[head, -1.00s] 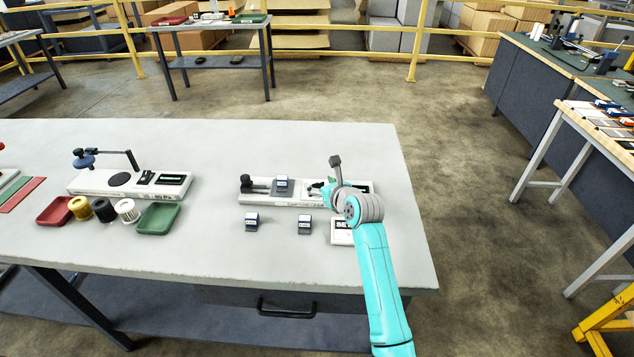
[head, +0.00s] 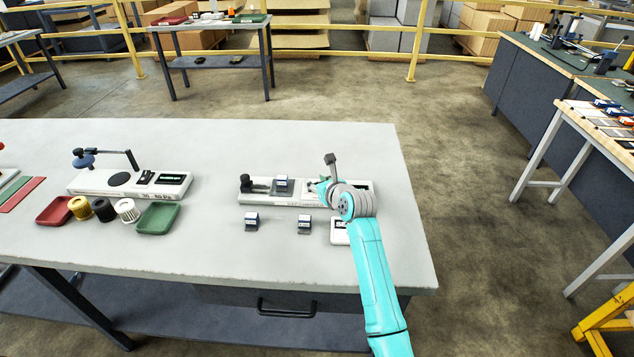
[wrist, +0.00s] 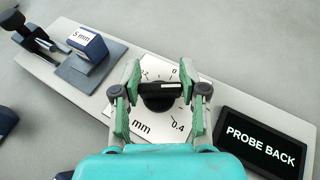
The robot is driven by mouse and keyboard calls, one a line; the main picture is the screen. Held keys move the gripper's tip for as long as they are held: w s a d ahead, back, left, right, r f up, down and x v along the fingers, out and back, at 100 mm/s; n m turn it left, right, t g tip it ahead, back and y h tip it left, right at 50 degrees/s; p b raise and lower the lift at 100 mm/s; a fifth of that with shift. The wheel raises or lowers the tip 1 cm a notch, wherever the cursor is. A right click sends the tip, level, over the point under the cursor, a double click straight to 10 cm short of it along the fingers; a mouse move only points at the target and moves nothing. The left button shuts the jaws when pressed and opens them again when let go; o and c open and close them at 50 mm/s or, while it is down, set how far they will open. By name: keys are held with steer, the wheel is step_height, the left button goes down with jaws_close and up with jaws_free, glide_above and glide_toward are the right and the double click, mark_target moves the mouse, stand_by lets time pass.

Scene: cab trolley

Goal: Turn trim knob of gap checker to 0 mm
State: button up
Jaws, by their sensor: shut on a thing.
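The gap checker is a long pale base (head: 405,190) on the grey table, right of centre in the head view. In the wrist view its trim knob (wrist: 158,103) is a black round knob with a raised bar carrying a white line. It sits on a white dial plate (wrist: 188,132) printed with "0", "0.4" and "mm". The bar lies roughly level across the picture; I cannot tell which mark it points to. My gripper (wrist: 160,88) is shut on the knob's bar, one green-padded finger at each end. In the head view my gripper (head: 322,188) is partly hidden by my arm.
The checker's display (wrist: 262,142) reads "PROBE BACK". A block marked "5 mm" (wrist: 88,48) sits in the checker's dark holder. Two similar blocks (head: 251,221) (head: 305,225) stand in front of the base. Another instrument (head: 100,183) with small trays stands at left.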

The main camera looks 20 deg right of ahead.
steer(key=shift+n+y, duration=0.4)
steer(key=shift+y, duration=0.1)
steer(key=n+g+y, duration=0.1)
steer(key=n+y, duration=0.1)
steer(key=n+g+y, duration=0.1)
steer(key=n+y, duration=0.1)
steer(key=shift+w+g+y, duration=0.1)
steer(key=shift+g+y, duration=0.2)
steer(key=shift+y, duration=0.1)
steer(key=n+g+y, duration=0.1)
steer(key=n, duration=0.1)
steer(key=n+g+y, duration=0.1)
steer(key=n+g, duration=0.1)
steer(key=shift+a+r+y, duration=0.1)
steer(key=shift+a+y, duration=0.05)
steer(key=shift+y, duration=0.15)
steer(key=shift+n+g+y, duration=0.8)
steer(key=shift+n+g, duration=0.6)
steer(key=shift+g, duration=0.1)
steer(key=o, duration=1.2)
steer(key=shift+c, duration=0.2)
